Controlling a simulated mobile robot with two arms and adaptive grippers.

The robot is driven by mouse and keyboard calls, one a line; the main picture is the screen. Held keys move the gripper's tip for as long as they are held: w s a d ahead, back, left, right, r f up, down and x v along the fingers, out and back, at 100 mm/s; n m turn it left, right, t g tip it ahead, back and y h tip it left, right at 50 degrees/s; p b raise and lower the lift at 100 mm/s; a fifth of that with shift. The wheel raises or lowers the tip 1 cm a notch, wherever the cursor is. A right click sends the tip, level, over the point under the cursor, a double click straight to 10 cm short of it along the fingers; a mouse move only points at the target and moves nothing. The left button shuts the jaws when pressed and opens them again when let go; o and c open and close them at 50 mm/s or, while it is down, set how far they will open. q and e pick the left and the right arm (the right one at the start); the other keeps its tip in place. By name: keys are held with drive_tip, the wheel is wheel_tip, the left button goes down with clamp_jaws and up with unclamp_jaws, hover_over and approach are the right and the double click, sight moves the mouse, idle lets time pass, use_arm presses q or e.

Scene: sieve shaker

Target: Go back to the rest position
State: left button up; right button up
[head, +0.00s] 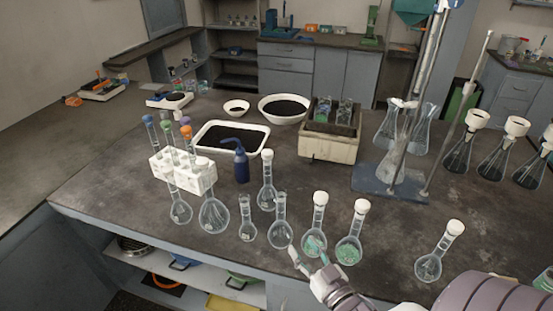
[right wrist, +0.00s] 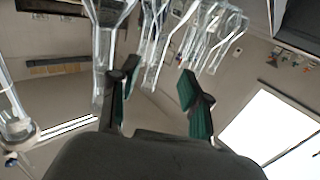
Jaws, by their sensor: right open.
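My right gripper (head: 306,249) is at the front edge of the bench, its arm coming in from the bottom right in the head view. Its two fingers with green pads are apart in the right wrist view (right wrist: 160,95), with nothing between them. The gripper is close to a white-capped volumetric flask with green content (head: 319,215), partly in front of it; I cannot tell whether they touch. Another such flask (head: 350,247) stands just right of it. Several clear glass shapes show blurred beyond the fingers in the wrist view. My left gripper is not in view.
A clear volumetric flask (head: 281,234) stands left of the gripper, and a lone capped flask (head: 430,266) at the right. Behind are a blue wash bottle (head: 238,163), a white tray (head: 262,131) and a metal stand (head: 365,184). The mid-bench has some bare room.

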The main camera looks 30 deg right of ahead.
drive_tip(key=s+a+f+n+g+y, duration=0.25)
drive_tip(key=s+a+f+g, duration=0.25)
drive_tip(key=s+a+g, duration=0.8)
wheel_tip(320, 180, down, 25)
drive_tip(key=s+d+g, duration=0.2)
drive_tip(key=g, duration=0.1)
drive_tip(key=s+d+f+g, duration=0.1)
drive_tip(key=s+d+f, duration=0.2)
drive_tip(key=s+f, duration=1.3)
drive_tip(key=shift+s+f+n+h, duration=0.4)
drive_tip(key=shift+s+n+h, duration=0.05)
drive_tip(key=shift+s, duration=0.2)
